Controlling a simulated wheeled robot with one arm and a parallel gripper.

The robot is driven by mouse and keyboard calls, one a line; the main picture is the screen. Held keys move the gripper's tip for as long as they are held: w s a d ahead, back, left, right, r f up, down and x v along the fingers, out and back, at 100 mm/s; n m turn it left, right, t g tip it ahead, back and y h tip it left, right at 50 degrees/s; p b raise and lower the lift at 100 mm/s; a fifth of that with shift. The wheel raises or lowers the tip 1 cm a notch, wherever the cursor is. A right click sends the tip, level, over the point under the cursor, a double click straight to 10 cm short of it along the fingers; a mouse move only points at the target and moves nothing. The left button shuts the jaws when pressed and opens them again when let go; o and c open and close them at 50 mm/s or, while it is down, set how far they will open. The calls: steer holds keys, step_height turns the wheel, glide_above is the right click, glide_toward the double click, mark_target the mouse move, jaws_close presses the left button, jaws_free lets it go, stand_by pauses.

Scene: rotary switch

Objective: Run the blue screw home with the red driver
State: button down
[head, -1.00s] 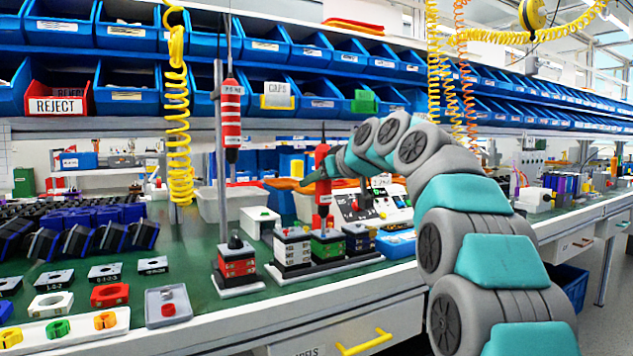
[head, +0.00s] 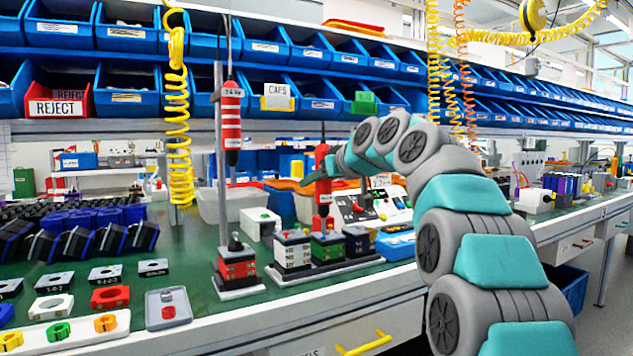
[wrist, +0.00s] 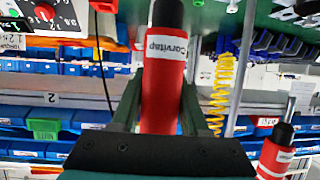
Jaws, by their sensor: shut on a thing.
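A red driver (head: 323,190) hangs upright over a row of small switch blocks on the bench. My gripper (head: 318,178) is shut on its red body from the right. In the wrist view the red driver (wrist: 163,95) stands between the fingers of my gripper (wrist: 160,108), with a white label on it. The driver's lower end is just above or at the green block (head: 328,246); I cannot tell whether it touches. The blue screw cannot be made out. A second driver, red with white bands (head: 231,115), hangs to the left and also shows in the wrist view (wrist: 274,157).
A white block (head: 292,251) and a dark block (head: 357,241) stand beside the green one. A red block (head: 236,264) stands by a grey post (head: 221,160). A control panel (head: 375,207) is behind. A grey tray (head: 168,308) and loose plates lie front left.

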step_height(320, 180, up, 4)
steer(key=shift+p, duration=1.25)
